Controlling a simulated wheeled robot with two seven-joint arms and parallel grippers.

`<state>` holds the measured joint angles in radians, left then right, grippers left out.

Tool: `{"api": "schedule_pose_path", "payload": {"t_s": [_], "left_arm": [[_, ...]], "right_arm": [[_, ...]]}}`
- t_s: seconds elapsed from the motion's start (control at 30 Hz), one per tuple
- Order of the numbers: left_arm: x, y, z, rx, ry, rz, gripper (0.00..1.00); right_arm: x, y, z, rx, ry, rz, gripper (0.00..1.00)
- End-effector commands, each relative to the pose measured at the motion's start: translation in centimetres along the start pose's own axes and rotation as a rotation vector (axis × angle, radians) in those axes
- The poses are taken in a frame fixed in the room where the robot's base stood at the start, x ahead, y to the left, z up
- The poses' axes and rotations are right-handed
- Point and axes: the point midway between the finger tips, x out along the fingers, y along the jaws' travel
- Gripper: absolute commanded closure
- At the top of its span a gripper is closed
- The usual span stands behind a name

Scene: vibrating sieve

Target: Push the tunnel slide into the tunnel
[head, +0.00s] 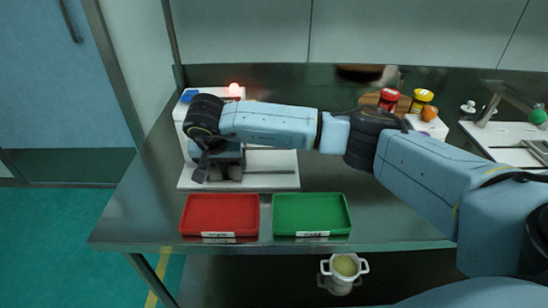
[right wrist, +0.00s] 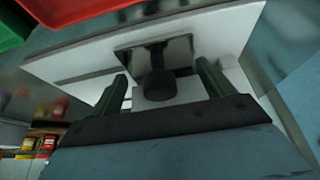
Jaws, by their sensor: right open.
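A white machine (head: 179,118) with a lit red lamp stands at the back left on a white base plate (head: 275,176). My right gripper (head: 216,176) is in front of the machine, over the base, and hides much of its front. In the right wrist view my right gripper (right wrist: 163,92) is open. A dark round knob (right wrist: 159,86) on a shiny metal plate (right wrist: 180,52) shows between its fingers, with a gap on each side. The plate looks like the tunnel slide. The tunnel opening cannot be made out. My left gripper is not in view.
A red tray (head: 184,217) and a green tray (head: 349,220) stand in front of the base. Jars (head: 421,97) and other equipment (head: 500,134) are at the back right. A white pot (head: 344,270) is low, beyond the table's front edge. The table's left front is clear.

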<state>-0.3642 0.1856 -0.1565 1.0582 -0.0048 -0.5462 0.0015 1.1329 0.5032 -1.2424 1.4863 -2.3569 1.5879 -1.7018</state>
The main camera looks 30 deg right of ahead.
Motion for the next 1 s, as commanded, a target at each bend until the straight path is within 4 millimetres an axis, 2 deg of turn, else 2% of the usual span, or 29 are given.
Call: {"api": "schedule_pose_path", "payload": {"t_s": [0.03, 0.13, 0.37, 1.0], "left_arm": [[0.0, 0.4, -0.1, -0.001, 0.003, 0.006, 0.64], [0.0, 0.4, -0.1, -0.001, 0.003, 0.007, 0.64], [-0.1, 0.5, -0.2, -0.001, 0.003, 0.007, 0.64], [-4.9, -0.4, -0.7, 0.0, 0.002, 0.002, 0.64]], "right_arm": [[0.0, 0.0, 0.0, 0.0, 0.0, 0.0, 0.12], [0.0, 0.0, 0.0, 0.0, 0.0, 0.0, 0.0], [-0.1, 0.0, 0.0, 0.0, 0.0, 0.0, 0.0], [-6.5, 0.0, -0.2, -0.001, 0.001, -0.001, 0.0]]}}
